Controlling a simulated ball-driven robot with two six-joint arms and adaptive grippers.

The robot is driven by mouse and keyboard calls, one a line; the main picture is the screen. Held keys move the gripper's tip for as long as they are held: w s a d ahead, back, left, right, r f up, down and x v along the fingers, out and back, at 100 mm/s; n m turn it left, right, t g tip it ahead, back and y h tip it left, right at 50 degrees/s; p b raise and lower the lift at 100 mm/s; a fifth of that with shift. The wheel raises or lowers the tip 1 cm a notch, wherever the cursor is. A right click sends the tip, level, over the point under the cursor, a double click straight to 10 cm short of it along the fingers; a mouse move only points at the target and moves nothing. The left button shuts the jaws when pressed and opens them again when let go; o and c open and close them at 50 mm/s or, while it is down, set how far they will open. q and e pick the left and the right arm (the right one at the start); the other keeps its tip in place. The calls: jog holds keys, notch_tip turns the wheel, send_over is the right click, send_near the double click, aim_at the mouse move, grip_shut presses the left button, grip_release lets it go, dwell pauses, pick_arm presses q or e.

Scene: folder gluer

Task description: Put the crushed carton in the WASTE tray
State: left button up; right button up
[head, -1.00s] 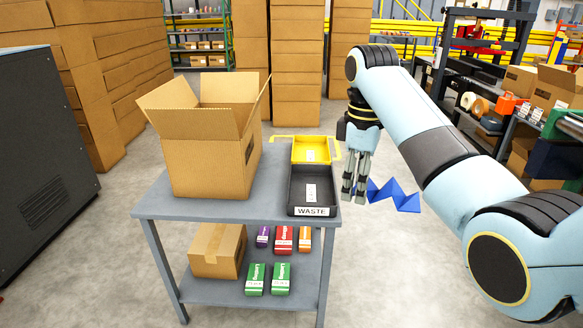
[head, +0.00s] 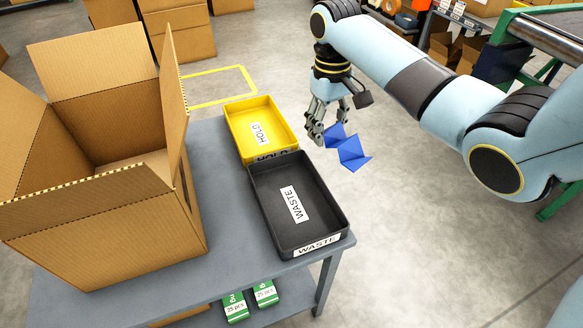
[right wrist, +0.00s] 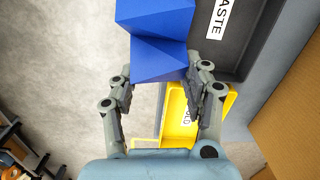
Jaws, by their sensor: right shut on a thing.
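The crushed carton is a blue, zigzag-folded piece (head: 347,150). My right gripper (head: 329,132) is shut on it and holds it in the air to the right of the trays. In the right wrist view the carton (right wrist: 157,45) sits between the fingertips and sticks out beyond them. The black WASTE tray (head: 335,218) lies on the grey table's right side, with only its label inside. It also shows in part in the right wrist view (right wrist: 258,45), beside the carton. My left gripper is in neither current view.
A yellow HOLD tray (head: 234,126) adjoins the WASTE tray at its far end. A large open cardboard box (head: 110,235) stands left on the grey table (head: 222,255). Green cartons (head: 265,294) lie on the shelf below. Bare floor lies right of the table.

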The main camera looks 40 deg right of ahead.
jog(key=shift+s+d+f+m, duration=0.15)
jog(key=shift+s+f+m, duration=0.45)
jog(key=shift+f+m, duration=0.1)
jog(key=b, duration=0.2)
send_over(286, 187)
notch_tip(286, 187, down, 6)
jog(key=shift+w+f, duration=0.1)
jog(key=shift+f, duration=0.15)
notch_tip(286, 187, down, 4)
jog(key=shift+b, duration=0.65)
jog(key=shift+f, duration=0.1)
jog(key=o, duration=1)
jog(key=shift+c, duration=0.2)
